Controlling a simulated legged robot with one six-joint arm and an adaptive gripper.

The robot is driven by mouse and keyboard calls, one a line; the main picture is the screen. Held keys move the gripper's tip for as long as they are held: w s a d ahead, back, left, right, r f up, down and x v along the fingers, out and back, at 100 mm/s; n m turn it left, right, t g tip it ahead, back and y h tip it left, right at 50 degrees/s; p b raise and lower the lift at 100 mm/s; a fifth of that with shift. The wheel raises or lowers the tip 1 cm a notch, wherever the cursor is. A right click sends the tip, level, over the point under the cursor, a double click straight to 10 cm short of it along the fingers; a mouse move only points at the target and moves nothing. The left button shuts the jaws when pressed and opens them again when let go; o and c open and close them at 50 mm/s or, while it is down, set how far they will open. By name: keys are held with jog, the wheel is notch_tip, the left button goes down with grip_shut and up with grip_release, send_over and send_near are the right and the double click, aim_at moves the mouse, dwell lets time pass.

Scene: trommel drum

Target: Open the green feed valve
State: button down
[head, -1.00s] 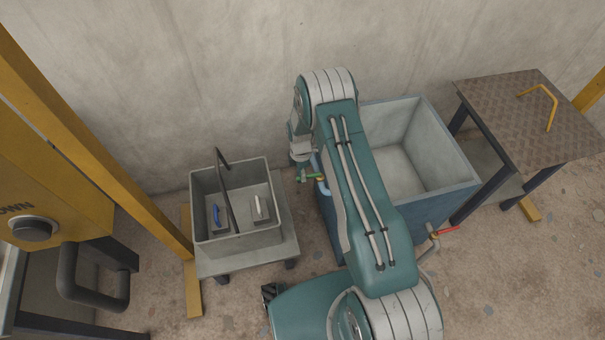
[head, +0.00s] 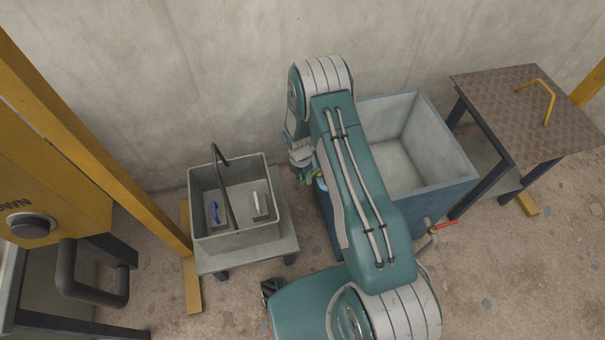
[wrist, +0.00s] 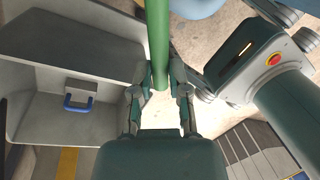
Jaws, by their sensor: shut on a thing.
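The green feed valve handle (wrist: 157,42) is a smooth green bar in the wrist view, running down from the top edge. Its lower end lies between the two fingers of my gripper (wrist: 160,84), which is shut on it. In the head view, a bit of green of the valve (head: 315,169) shows at the left side of the blue tank (head: 447,192), beside my wrist. My arm hides most of the valve there, so its angle is hard to tell.
A grey bin (head: 245,242) with blue-handled and white-handled things stands on a low stand to the left. A red-handled tap (head: 444,226) sits on the tank's front right. A table with a yellow handle (head: 551,101) is at the right. The concrete wall is close behind.

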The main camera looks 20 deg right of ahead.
jog(key=shift+s+d+n+t+h, duration=0.15)
jog(key=shift+s+d+n+t, duration=0.5)
jog(key=shift+n, duration=1.3)
jog(key=shift+s+d+n+g+h, duration=0.1)
jog(key=shift+s+d+n+h, duration=0.2)
jog(key=shift+d+n, duration=1.2)
jog(key=shift+s+d+n+t+h, duration=0.1)
jog(key=shift+s+d+n+t, duration=0.4)
jog(key=shift+n, duration=1.85)
jog(key=shift+a, duration=0.1)
jog(key=c, duration=0.6)
grip_release()
jog(key=shift+r, duration=0.1)
jog(key=v, duration=1.1)
jog(key=shift+r, duration=0.3)
